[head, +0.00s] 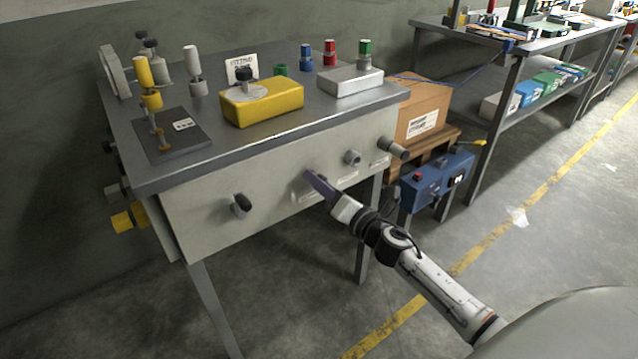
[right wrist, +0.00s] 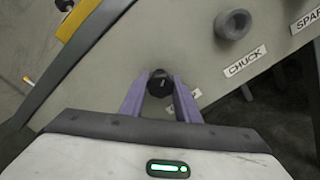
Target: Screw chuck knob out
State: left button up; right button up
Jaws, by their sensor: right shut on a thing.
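My right gripper (head: 311,177) is at the front panel (head: 225,225) of the bench. In the right wrist view its purple fingers (right wrist: 164,88) are shut on a small black knob (right wrist: 160,82). The label by that knob is mostly hidden behind a finger. A grey round knob (head: 352,158) sits to the right of my gripper, apart from it. In the right wrist view this grey knob (right wrist: 236,21) has a label (right wrist: 245,62) reading CHUCK below it. Another black knob (head: 241,204) is on the panel's left. My left gripper is not in view.
A dark cylindrical knob (head: 398,149) sticks out at the panel's right end, near a label starting SPAR (right wrist: 307,20). A yellow box (head: 262,104) and a grey block (head: 350,82) stand on the bench top (head: 225,143). A blue box (head: 437,178) stands right of the bench.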

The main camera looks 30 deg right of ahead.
jog(key=shift+w+r, duration=0.1)
jog(key=shift+r, duration=0.2)
jog(key=o, duration=0.9)
jog(key=shift+o, duration=0.8)
jog(key=shift+f, duration=0.15)
jog(key=shift+f, duration=0.1)
jog(key=shift+s, duration=0.25)
jog(key=s, duration=0.9)
jog(key=shift+s+d, duration=0.15)
jog(key=shift+s, duration=0.25)
